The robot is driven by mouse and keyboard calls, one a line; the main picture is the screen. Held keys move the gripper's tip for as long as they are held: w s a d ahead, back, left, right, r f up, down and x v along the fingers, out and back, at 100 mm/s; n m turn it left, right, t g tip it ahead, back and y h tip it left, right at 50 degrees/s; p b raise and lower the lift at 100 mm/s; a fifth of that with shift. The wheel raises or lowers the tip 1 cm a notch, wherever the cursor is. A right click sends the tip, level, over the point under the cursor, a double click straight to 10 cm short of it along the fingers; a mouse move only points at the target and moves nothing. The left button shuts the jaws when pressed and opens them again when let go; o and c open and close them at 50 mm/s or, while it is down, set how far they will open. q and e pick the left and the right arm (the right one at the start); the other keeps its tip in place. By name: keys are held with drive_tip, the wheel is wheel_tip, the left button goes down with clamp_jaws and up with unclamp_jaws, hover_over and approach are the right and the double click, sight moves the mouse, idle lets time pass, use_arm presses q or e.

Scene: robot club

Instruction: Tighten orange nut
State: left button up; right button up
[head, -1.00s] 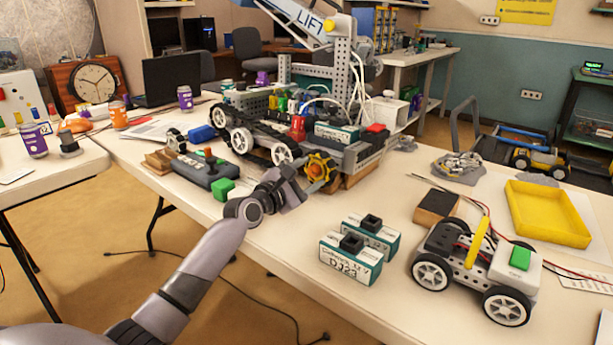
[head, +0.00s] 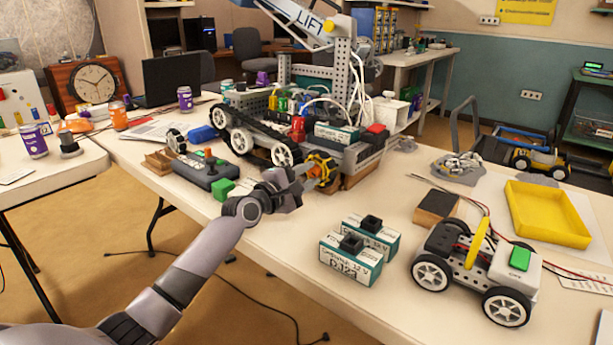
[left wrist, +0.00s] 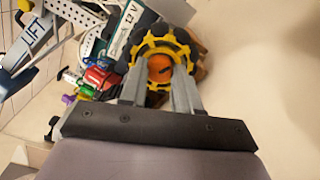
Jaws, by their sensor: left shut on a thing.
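The orange nut (left wrist: 160,69) sits at the centre of a yellow toothed wheel (left wrist: 178,44) on the front corner of the large robot vehicle. In the head view the yellow wheel (head: 322,168) is partly covered by my left gripper (head: 310,174). In the left wrist view my left gripper (left wrist: 160,80) has its two fingers on either side of the orange nut, shut on it. The nut is mostly hidden in the head view. My right gripper is in neither view.
The large vehicle (head: 345,152) stands on wooden blocks. Left of my gripper are a grey controller (head: 207,174) and a green block (head: 222,189). Two battery boxes (head: 350,258) and a small white-wheeled car (head: 475,268) stand to the right, with a yellow tray (head: 547,240) behind.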

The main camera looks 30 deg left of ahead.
use_arm(q)
drive_tip(key=m, duration=0.8)
drive_tip(key=shift+m+g+h, duration=0.3)
drive_tip(key=shift+m, duration=0.1)
drive_tip(key=m+p, duration=0.1)
drive_tip(key=m, duration=0.2)
drive_tip(key=shift+m+g+p, duration=0.3)
drive_tip(key=shift+m+p, duration=0.4)
drive_tip(key=shift+m, duration=1.3)
drive_tip(key=shift+a, duration=0.1)
drive_tip(key=o, duration=1.1)
drive_tip(key=shift+c, duration=0.2)
drive_tip(key=shift+s, duration=0.1)
drive_tip(key=shift+s+a+r+p, duration=0.15)
drive_tip(key=shift+s+p, duration=0.1)
drive_tip(key=shift+s, duration=0.9)
drive_tip(key=shift+s+a+r+p, duration=0.1)
drive_tip(key=shift+s+p, duration=0.2)
drive_tip(key=shift+s, duration=0.85)
drive_tip(key=shift+s+a+r+p, duration=0.15)
drive_tip(key=shift+s+p, duration=0.1)
drive_tip(key=shift+s, duration=0.9)
